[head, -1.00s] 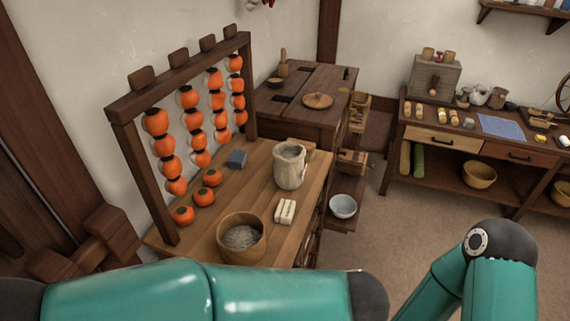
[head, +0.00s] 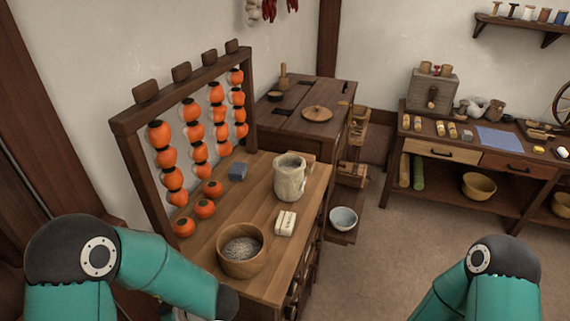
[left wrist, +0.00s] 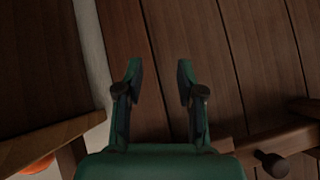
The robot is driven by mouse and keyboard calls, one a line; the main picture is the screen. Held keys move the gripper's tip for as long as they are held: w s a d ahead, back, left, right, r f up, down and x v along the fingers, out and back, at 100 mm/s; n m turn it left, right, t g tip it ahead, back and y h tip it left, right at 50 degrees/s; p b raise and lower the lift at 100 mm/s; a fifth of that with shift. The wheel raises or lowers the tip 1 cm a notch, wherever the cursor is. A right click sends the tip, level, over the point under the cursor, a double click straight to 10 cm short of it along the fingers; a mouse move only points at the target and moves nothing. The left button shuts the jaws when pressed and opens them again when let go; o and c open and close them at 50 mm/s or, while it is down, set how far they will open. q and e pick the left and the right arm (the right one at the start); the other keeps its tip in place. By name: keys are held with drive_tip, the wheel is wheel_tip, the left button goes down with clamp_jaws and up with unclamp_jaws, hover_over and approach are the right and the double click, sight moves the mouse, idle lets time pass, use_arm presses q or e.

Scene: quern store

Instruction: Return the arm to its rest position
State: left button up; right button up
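My left arm comes in at the lower left of the head view, bent at a dark joint, and its gripper is out of that view. The left wrist view shows my left gripper (left wrist: 158,75) open, with nothing between its two fingers. Dark wooden planks lie beyond the fingers. My right arm shows at the lower right of the head view as a bent teal joint. My right gripper is not in any view.
The wooden bench (head: 262,277) ahead holds a bowl of grey matter (head: 241,262), a pale jar (head: 289,178), a white block (head: 285,223) and a rack (head: 139,183) of hanging orange persimmons. Open floor (head: 385,260) lies right of the bench.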

use_arm(q)
wheel_tip(320, 180, down, 13)
drive_tip(key=d+m+t+h, duration=0.2)
drive_tip(key=m+h, duration=0.3)
drive_tip(key=h, duration=0.1)
drive_tip(key=s+d+f+m+g+h, duration=0.2)
drive_tip(key=s+d+m+h, duration=0.3)
drive_tip(key=s+d, duration=0.5)
drive_tip(key=d+h, duration=0.2)
drive_tip(key=d, duration=0.2)
drive_tip(key=shift+s+d+f+g+h, duration=0.15)
drive_tip(key=shift+s+d+g+h, duration=0.1)
drive_tip(key=shift+g+h, duration=0.15)
